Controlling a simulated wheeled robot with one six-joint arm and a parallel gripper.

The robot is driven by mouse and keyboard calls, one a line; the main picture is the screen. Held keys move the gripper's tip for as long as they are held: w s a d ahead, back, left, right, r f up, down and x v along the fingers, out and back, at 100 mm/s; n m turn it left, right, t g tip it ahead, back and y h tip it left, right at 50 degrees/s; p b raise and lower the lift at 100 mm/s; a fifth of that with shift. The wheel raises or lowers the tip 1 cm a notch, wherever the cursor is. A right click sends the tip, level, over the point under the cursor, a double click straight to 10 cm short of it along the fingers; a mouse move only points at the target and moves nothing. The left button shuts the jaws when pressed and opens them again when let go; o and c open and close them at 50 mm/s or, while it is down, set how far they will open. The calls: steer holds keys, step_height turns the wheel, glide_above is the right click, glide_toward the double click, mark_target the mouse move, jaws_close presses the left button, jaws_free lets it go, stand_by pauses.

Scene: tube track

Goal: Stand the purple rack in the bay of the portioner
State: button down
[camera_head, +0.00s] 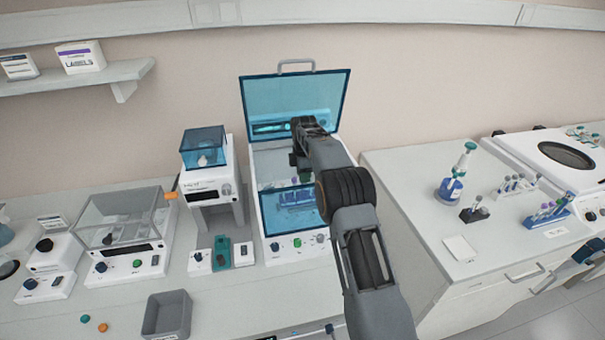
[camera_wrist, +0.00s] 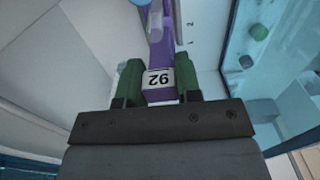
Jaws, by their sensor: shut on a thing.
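My gripper (camera_head: 302,168) reaches into the open portioner from above. In the wrist view its green fingers (camera_wrist: 158,82) are shut on the end of the purple rack (camera_wrist: 160,50), which carries a white number label. The rack extends away from the fingers, with a pale tube near its far part. The portioner (camera_head: 262,160) is a white machine with a raised clear blue lid and a blue front window. In the head view my arm and the window mostly hide the held rack. I cannot tell whether it touches the bay floor.
Through the front window, a blue rack-like shape (camera_head: 296,198) shows inside the portioner. A white capper-like device (camera_head: 207,185) stands close on the left. A blue rack with tubes (camera_head: 547,213) stands on the right counter. A grey bin (camera_head: 167,314) sits at the front left.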

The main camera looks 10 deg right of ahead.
steer(key=shift+f, duration=0.75)
stand_by(0.8)
steer(key=c, duration=0.7)
jaws_free()
steer(key=shift+c, duration=0.2)
steer(key=shift+r, duration=0.1)
step_height(320, 180, up, 14)
steer(key=p, duration=0.1)
steer(key=shift+f+p, duration=0.2)
steer(key=shift+p, duration=0.1)
